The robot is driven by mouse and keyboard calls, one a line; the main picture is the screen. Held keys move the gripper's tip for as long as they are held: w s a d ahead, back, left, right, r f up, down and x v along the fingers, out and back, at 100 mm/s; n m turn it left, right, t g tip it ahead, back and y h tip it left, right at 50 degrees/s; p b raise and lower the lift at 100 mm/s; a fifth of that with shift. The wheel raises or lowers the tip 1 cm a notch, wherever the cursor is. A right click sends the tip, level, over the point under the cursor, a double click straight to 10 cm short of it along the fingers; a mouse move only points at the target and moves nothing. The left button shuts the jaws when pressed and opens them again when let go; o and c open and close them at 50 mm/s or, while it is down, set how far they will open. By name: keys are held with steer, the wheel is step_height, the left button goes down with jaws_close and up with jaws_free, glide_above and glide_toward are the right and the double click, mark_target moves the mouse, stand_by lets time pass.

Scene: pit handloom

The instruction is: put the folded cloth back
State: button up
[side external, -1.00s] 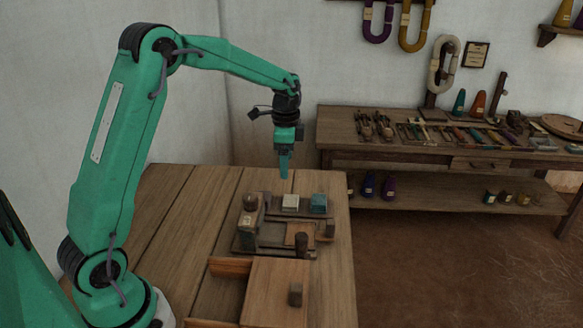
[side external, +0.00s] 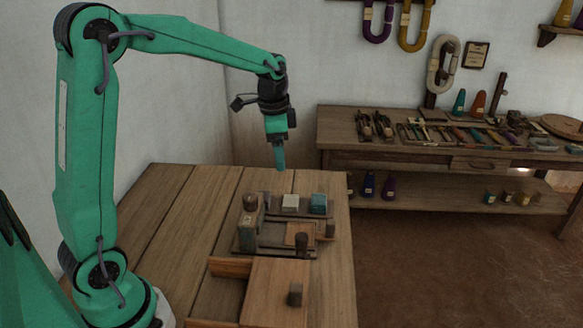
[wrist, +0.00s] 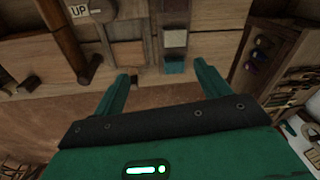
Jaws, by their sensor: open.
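A small pale block (side external: 290,203) and a teal block (side external: 319,204) sit side by side at the back of a dark tray-like stand (side external: 272,253) on the near table. They also show in the wrist view, the pale one (wrist: 175,39) above the teal one (wrist: 175,66). Either could be the folded cloth; I cannot tell which. My gripper (side external: 280,161) hangs in the air above and behind the stand, touching nothing. In the wrist view my gripper (wrist: 162,73) has its fingers apart and nothing held between them.
A flat orange-brown piece (side external: 299,228) and dark upright pieces stand on the same tray. In front is an open wooden box (side external: 229,267) partly covered by a knobbed lid (side external: 265,290). The table's left side is clear. A bench (side external: 400,145) with many tools stands behind, right.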

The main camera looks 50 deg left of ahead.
steer(key=s+d+r+n+t, duration=0.2)
steer(key=s+d+n, duration=0.1)
steer(key=s, duration=0.7)
steer(key=s+d+r+n+t, duration=0.2)
steer(key=s+d+r+n, duration=0.1)
steer(key=s, duration=0.8)
steer(key=shift+s+d+n, duration=0.25)
steer(key=shift+d+n, duration=0.25)
steer(key=shift+d, duration=0.25)
